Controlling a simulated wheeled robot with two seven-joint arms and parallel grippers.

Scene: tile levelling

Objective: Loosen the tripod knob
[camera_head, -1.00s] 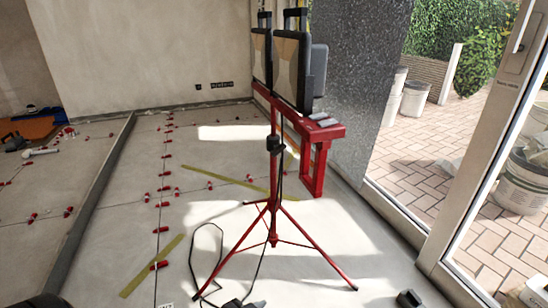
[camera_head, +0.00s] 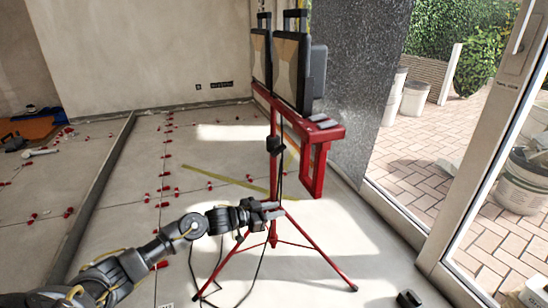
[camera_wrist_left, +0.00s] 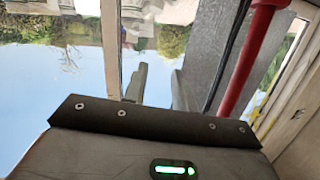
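The red tripod stand (camera_head: 273,238) stands on the tiled floor and carries two work lights. A dark knob or clamp (camera_head: 273,144) sits on its pole below the crossbar; its exact shape is too small to tell. My left gripper (camera_head: 278,209) is beside the pole, well below that dark part, and looks open and empty. In the left wrist view its two fingers (camera_wrist_left: 158,88) are apart, with the red pole (camera_wrist_left: 245,65) to their right. The knob is not clear in the wrist view. My right gripper is not in view.
A black cable runs down the pole to the floor. Red levelling pieces (camera_head: 165,188) dot the tiles to the left. A glass door frame (camera_head: 470,170) stands to the right.

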